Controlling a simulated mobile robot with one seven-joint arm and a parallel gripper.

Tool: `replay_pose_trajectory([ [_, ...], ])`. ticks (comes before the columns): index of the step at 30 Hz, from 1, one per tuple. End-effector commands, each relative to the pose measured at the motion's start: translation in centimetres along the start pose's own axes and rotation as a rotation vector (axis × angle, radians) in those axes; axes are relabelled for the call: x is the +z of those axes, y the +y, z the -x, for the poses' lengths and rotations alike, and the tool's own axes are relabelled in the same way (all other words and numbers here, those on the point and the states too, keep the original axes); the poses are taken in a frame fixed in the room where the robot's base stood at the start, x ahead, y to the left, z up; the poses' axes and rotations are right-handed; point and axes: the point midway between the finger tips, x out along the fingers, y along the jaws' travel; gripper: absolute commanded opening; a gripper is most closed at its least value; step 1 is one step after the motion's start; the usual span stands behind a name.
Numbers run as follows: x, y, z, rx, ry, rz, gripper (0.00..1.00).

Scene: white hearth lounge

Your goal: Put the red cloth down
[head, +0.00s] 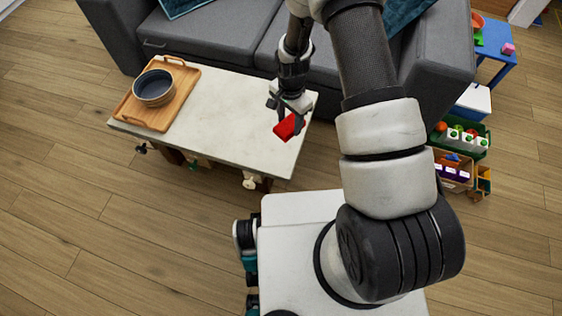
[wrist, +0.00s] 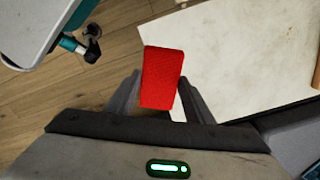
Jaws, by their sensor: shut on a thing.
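The red cloth (head: 289,126) is a small folded red block near the right end of the pale-topped coffee table (head: 227,108). My gripper (head: 290,103) is shut on it from above. In the wrist view the red cloth (wrist: 162,76) sits between the two dark fingers (wrist: 158,95), and the table top (wrist: 235,55) lies below it. I cannot tell for sure whether the cloth touches the table or hangs just above it.
A wooden tray (head: 181,108) with a dark blue bowl (head: 154,87) stands at the table's left end. The table's middle is clear. A grey sofa (head: 215,35) is behind. Toy bins (head: 461,150) and a blue table (head: 497,54) are at the right.

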Motion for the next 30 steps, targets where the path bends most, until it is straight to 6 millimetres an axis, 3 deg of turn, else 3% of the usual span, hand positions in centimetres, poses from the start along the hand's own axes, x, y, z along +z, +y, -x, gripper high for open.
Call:
replay_pose_trajectory([
  [1,0.3,-0.9,-3.5,0.000,0.000,-0.066,0.20],
  [4,0.7,-2.1,-6.1,0.000,0.001,-0.188,0.20],
  [9,1.1,-3.1,-8.3,0.001,0.000,-0.296,0.20],
  [18,1.2,-3.1,-13.4,0.002,-0.001,-0.312,0.20],
  [23,1.1,-3.2,-14.5,-0.001,0.000,-0.310,0.20],
  [30,1.1,-3.1,-17.7,0.001,0.000,-0.310,0.20],
])
